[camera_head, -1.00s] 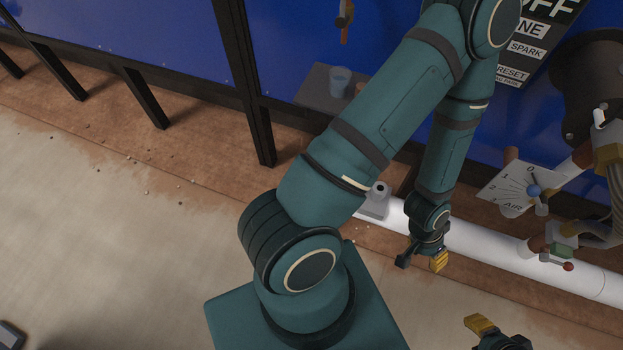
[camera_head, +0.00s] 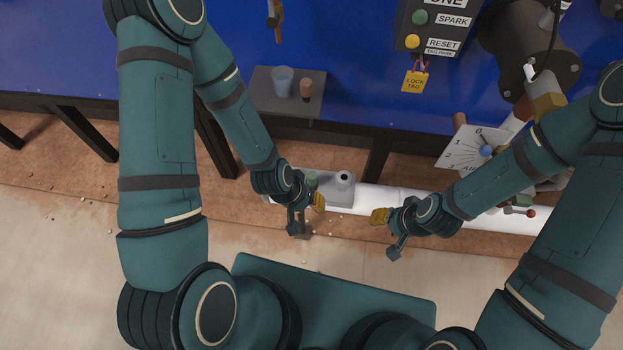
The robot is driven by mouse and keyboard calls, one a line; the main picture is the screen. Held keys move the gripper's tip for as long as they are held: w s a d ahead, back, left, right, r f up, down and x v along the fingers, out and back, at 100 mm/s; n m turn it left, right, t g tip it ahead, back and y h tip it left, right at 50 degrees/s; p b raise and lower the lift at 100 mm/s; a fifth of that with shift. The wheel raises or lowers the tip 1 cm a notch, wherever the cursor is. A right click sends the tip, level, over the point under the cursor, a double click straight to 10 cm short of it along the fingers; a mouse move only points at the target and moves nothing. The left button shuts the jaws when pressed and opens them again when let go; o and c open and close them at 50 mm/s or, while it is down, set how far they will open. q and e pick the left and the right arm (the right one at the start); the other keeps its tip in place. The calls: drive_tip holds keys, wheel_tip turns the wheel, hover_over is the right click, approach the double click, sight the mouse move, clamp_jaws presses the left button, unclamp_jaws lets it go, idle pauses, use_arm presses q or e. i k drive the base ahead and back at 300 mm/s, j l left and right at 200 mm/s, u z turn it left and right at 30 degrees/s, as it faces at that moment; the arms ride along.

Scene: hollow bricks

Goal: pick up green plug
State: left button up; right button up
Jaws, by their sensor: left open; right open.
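A small green piece (camera_head: 311,179), which looks like the green plug, shows on the grey block (camera_head: 341,199) at the white pipe, partly hidden behind my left gripper. My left gripper (camera_head: 306,214) is open, with one yellow fingertip and one dark fingertip. It overlaps the left end of the block in this view; I cannot tell whether it touches. Nothing shows between its fingers. My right gripper (camera_head: 386,236) is open and empty, in front of the pipe and to the right of the block.
The white pipe (camera_head: 382,198) runs along the floor edge. A grey shelf (camera_head: 262,98) holds a blue cup (camera_head: 283,81) and a brown cork-like piece (camera_head: 306,89). To the right are a dial plate (camera_head: 460,150), a red-knobbed valve (camera_head: 530,213) and a button panel (camera_head: 432,22).

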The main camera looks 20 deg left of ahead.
sight(312, 177)
drive_tip(key=j+z, duration=0.8)
drive_tip(key=z, duration=0.15)
drive_tip(key=k+j+z, duration=0.2)
drive_tip(key=z, duration=0.3)
drive_tip(key=j, duration=0.1)
